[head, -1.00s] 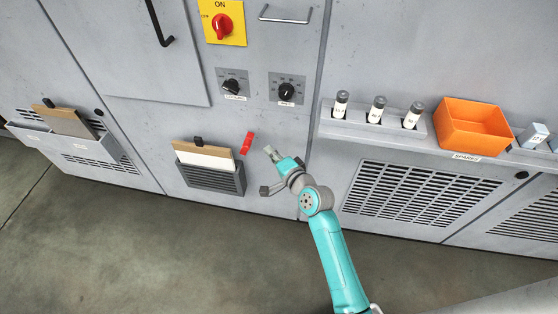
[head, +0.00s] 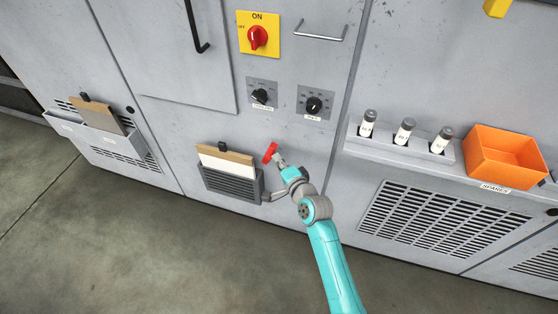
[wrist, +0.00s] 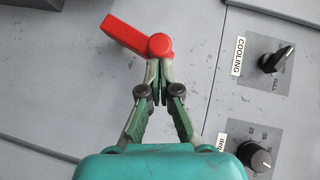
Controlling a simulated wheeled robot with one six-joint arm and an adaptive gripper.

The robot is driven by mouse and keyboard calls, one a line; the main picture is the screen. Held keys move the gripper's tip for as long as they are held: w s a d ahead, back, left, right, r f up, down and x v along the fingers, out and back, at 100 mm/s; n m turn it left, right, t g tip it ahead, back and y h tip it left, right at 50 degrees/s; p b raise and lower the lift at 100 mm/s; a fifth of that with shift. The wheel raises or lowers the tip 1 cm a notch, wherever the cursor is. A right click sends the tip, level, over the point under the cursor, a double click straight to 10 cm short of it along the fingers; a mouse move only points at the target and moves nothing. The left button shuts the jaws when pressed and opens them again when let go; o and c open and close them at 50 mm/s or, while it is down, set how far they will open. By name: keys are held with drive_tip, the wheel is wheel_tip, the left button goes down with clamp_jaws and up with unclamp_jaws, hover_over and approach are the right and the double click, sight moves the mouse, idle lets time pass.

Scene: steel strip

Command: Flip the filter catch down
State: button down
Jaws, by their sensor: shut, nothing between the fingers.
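The red filter catch (head: 270,152) is on the grey cabinet front, just right of a dark vented box with a clipboard. In the wrist view the catch (wrist: 136,40) shows as a red lever with a round pivot end, its arm reaching up and left in the picture. My gripper (wrist: 158,64) is shut and empty. Its fingertips are at the pivot end of the catch, touching it or very close; I cannot tell which. In the head view my gripper (head: 280,161) is just below and right of the catch.
The dark vented box (head: 232,184) is close on the left. The cooling knob (head: 261,96) and a second knob (head: 314,104) are above. A shelf with bottles (head: 400,148) and an orange bin (head: 505,155) stand to the right. Open floor (head: 130,250) lies below.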

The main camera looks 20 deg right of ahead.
sight(269, 155)
drive_tip(key=shift+a+r, duration=0.1)
drive_tip(key=shift+w+a+r+n+g+h, duration=0.3)
drive_tip(key=shift+w+a+r+n+g, duration=0.2)
drive_tip(key=shift+a+g, duration=0.1)
drive_tip(key=shift+w+a+r+n+g+h, duration=0.3)
drive_tip(key=shift+w+a+r+n+g, duration=0.05)
drive_tip(key=shift+a+n+g, duration=0.2)
drive_tip(key=w+a+f+n+g+h, duration=0.3)
drive_tip(key=w+a+n+g+h, duration=0.3)
drive_tip(key=a+g+h, duration=0.1)
drive_tip(key=shift+w+a+f+h, duration=0.35)
drive_tip(key=shift+a+h, duration=0.35)
drive_tip(key=shift+a, duration=0.45)
drive_tip(key=shift+r+g, duration=0.2)
drive_tip(key=shift+g, duration=0.05)
